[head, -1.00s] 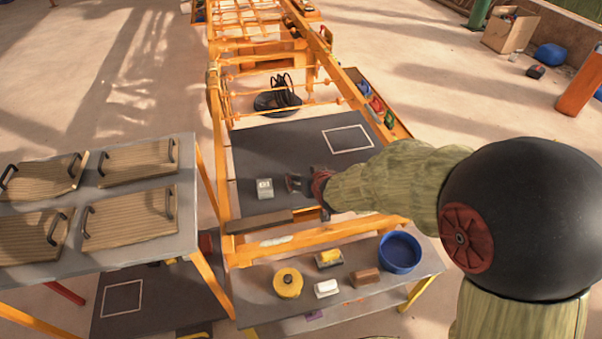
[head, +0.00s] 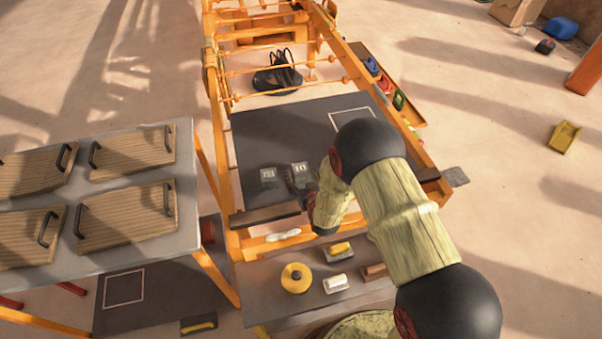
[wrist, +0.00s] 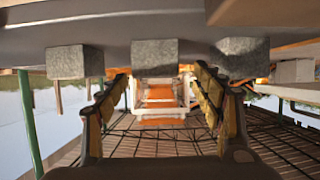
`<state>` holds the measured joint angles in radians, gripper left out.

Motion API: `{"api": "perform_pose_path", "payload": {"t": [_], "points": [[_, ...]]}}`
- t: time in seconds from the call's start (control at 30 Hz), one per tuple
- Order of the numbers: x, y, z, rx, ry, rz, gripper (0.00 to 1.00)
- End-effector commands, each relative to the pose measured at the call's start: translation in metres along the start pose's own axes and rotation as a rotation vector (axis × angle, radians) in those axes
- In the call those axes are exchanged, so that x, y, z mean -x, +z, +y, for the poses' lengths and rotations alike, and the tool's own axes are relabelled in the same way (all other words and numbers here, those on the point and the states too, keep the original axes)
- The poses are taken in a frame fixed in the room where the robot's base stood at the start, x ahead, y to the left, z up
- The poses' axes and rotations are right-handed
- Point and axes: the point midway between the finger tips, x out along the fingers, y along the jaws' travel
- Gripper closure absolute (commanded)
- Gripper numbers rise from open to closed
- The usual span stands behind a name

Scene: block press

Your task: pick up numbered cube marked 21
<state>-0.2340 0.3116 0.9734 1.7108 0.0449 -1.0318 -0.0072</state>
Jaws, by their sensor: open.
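Two small grey cubes show on the dark work surface (head: 262,135) in the head view: a left cube (head: 268,177) and a right cube (head: 301,169). Their top marks are too small to read, so I cannot tell which is 21. My gripper (head: 299,184) is close by the right cube. In the wrist view three grey cubes sit in a row against the grey surface: left (wrist: 74,62), middle (wrist: 154,58) and right (wrist: 240,57). My open gripper (wrist: 161,84) has its fingers apart with nothing between them; the middle cube lines up with the gap, beyond the tips.
An orange frame (head: 222,170) with rails borders the work surface. A dark bar (head: 264,214) lies along the near edge. A near shelf holds a yellow round part (head: 296,278) and small blocks. A side table with wooden boards (head: 128,214) stands left. A white square outline marks the surface's far right.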

Motion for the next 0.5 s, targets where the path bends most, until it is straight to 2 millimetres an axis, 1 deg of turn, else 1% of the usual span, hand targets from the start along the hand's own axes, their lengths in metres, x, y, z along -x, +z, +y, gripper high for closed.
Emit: {"api": "perform_pose_path", "payload": {"t": [0.2,0.3,0.5], "points": [[-0.032,0.001,0.006,0.0,0.0,0.001,0.33],[-0.043,0.0,0.005,0.0,0.0,0.001,0.33],[-0.045,-0.002,0.005,0.0,0.0,0.0,0.33]]}}
